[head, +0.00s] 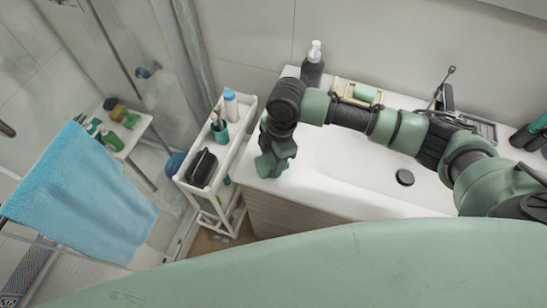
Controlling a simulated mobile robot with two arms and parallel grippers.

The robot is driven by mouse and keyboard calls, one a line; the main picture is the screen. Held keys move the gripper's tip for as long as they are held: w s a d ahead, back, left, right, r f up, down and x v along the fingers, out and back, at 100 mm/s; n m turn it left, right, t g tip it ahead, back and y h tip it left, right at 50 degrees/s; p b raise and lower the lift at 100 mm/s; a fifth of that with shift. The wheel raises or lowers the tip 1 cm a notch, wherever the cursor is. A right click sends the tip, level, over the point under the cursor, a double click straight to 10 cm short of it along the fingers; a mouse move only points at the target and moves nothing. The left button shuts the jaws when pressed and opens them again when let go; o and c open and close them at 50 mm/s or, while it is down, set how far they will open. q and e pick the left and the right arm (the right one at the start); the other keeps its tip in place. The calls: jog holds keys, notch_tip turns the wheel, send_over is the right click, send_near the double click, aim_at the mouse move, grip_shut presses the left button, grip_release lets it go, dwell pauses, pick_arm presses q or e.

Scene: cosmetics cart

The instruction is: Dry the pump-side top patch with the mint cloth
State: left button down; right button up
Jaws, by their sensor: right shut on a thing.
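My right gripper (274,160) hangs down at the left end of the white washbasin top (325,155), just right of the cart. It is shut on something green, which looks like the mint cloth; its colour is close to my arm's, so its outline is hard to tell. Whether it touches the top cannot be told. A dark pump bottle (312,70) with a white pump head stands upright at the back left of the top, behind my right arm. No wet patch can be made out. My left gripper is not in view.
A white cart (236,137) with bottles and a black pouch (202,167) stands left of the basin. A wooden tray (343,87) holding a green item (365,93) lies behind my right arm. A blue towel (85,195) hangs at the left. The basin middle is clear.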

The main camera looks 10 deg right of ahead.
jog(key=shift+f, duration=0.6)
